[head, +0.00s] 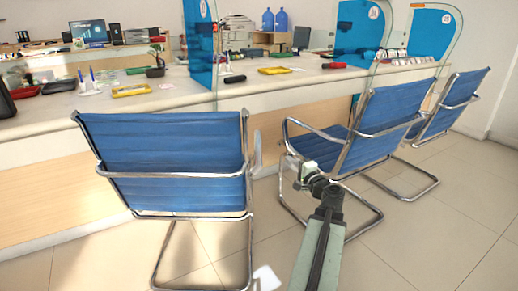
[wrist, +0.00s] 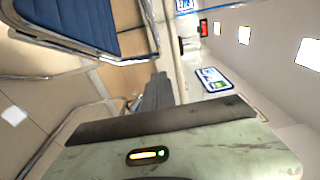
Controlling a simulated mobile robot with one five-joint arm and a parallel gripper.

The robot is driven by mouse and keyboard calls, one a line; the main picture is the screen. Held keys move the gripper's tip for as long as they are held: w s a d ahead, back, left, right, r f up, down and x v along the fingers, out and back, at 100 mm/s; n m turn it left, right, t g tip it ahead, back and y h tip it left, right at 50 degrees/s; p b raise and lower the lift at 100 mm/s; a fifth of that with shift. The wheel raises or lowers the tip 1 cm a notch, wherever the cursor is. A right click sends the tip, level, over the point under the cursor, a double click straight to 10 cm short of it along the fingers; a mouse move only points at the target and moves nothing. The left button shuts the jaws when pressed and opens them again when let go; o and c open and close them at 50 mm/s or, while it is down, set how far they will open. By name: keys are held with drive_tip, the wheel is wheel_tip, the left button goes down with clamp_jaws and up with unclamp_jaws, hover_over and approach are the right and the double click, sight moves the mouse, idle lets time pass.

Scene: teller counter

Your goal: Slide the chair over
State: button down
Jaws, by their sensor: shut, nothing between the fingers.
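Three blue chairs with chrome frames stand along the counter, backs toward me. The left chair (head: 165,150) is nearest; the middle chair (head: 385,113) is angled beside it, and the right chair (head: 460,92) stands beyond. In the head view my gripper (head: 308,172) is in front of the middle chair's left side, right of the left chair's backrest. In the wrist view its dark fingers (wrist: 157,92) are together and empty. A blue chair (wrist: 75,22) shows at the upper left there, apart from the fingers. I cannot tell whether the gripper touches any chair frame.
The long counter (head: 180,100) runs behind the chairs, with clear dividers, trays and pens on top. The tiled floor (head: 440,235) is open at the lower right. Chrome chair legs (head: 355,228) reach across the floor near my arm.

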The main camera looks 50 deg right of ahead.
drive_tip(key=w+d, duration=0.1)
drive_tip(key=w, duration=1.1)
drive_tip(key=shift+d, duration=0.15)
